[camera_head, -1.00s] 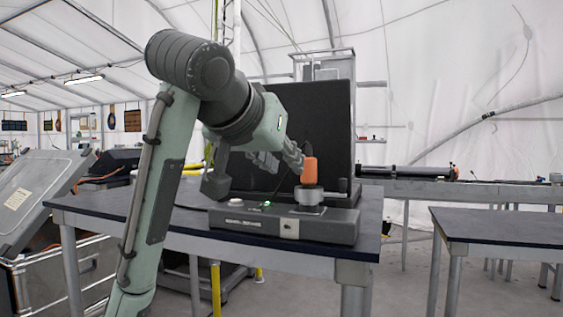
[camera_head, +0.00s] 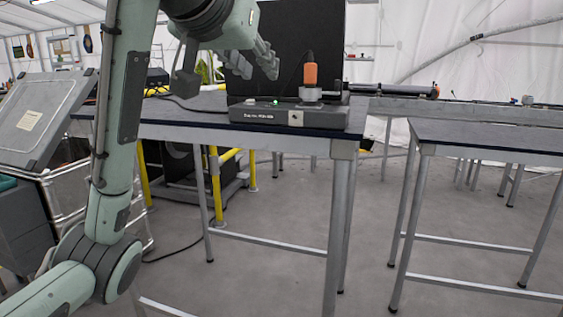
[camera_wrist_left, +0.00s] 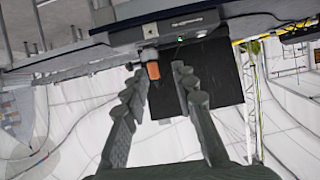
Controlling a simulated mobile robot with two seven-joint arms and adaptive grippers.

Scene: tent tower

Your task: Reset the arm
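My left arm comes in from the left, and my left gripper (camera_head: 268,60) is at the top of the head view. It is left of an orange handle or cap (camera_head: 310,75), apart from it. The orange piece stands upright on a round grey base on a dark device box (camera_head: 270,115) with a small green light. In the left wrist view my left gripper (camera_wrist_left: 157,72) has its fingers spread with nothing held; the orange piece (camera_wrist_left: 153,70) shows beyond the gap. The right gripper is not in view.
The device stands on a dark-topped table (camera_head: 185,131) before a black panel (camera_head: 293,45). A second table (camera_head: 490,138) stands at the right. A grey case (camera_head: 40,115) is at the left and a yellow rail (camera_head: 214,170) is below. The floor at centre right is clear.

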